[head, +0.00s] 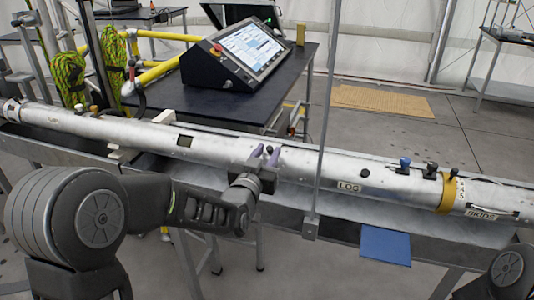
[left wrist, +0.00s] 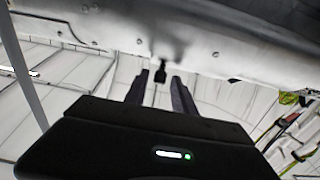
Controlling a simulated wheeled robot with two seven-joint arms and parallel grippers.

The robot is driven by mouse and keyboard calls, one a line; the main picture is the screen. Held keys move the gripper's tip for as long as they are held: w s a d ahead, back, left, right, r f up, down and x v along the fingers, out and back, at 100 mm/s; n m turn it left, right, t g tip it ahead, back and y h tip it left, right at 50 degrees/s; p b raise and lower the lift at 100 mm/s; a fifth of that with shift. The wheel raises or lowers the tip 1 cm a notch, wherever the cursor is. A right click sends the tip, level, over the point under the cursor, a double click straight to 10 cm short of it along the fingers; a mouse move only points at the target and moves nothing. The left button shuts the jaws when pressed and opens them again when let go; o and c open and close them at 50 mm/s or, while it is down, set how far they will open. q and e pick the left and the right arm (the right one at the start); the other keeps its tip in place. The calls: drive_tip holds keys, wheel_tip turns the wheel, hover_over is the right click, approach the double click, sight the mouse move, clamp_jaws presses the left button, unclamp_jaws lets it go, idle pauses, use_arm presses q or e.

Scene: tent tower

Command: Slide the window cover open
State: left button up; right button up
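A long silver metal tube (head: 320,172) lies across the head view. A small dark square window (head: 184,140) shows in its side, left of my left gripper. My left gripper (head: 265,156) is at the tube's near side, with its purple fingers pointing at it. In the left wrist view my left gripper (left wrist: 160,92) has its two fingers apart. A small black knob (left wrist: 160,72) on the tube (left wrist: 120,30) shows between the fingertips, with a gap on each side. Which part of the tube is the cover, I cannot tell. My right gripper is out of view.
A thin upright post (head: 327,100) stands right of my left gripper. A blue plate (head: 385,245) juts out below the tube. Black and blue knobs (head: 405,163) and a yellow band (head: 447,194) are farther right. A control screen (head: 248,48) stands on a dark table behind.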

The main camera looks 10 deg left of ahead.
use_arm(q)
clamp_jaws()
idle(1.1)
